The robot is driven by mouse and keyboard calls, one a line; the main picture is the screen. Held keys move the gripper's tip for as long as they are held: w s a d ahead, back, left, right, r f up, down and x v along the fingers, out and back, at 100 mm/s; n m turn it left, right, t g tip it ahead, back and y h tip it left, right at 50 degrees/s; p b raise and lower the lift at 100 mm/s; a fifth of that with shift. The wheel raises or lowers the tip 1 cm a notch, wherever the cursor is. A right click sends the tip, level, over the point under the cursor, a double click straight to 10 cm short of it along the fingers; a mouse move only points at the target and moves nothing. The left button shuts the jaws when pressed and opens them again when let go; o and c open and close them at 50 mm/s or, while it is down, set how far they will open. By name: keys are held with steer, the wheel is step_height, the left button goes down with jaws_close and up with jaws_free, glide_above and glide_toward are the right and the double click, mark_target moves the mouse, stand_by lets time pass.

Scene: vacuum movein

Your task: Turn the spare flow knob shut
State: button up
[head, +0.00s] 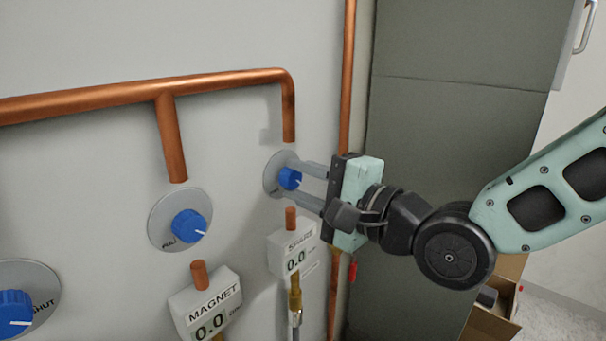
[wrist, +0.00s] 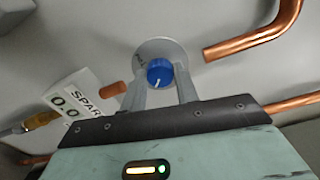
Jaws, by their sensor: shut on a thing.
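The spare flow knob (head: 290,179) is a blue ribbed dial with a white pointer line, on a round grey plate (head: 270,176) on the wall. It also shows in the wrist view (wrist: 160,72), between the fingertips. My gripper (head: 297,180) reaches in from the right and is shut on the knob, one finger on each side. In the wrist view the pointer line runs toward the lower part of the knob. The display box labelled SPARE (head: 293,252) below it reads 0.0. Part of the plate's lettering is hidden.
Two more blue knobs, the middle one (head: 189,226) and the lower left one (head: 14,313), sit to the left. The MAGNET box (head: 207,304) reads 0.0. Copper pipe (head: 220,80) runs above. A grey cabinet (head: 455,120) stands to the right, behind my arm.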

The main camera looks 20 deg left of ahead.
steer(key=shift+m, duration=0.3)
steer(key=o, duration=1)
steer(key=shift+c, duration=0.2)
steer(key=shift+d, duration=0.1)
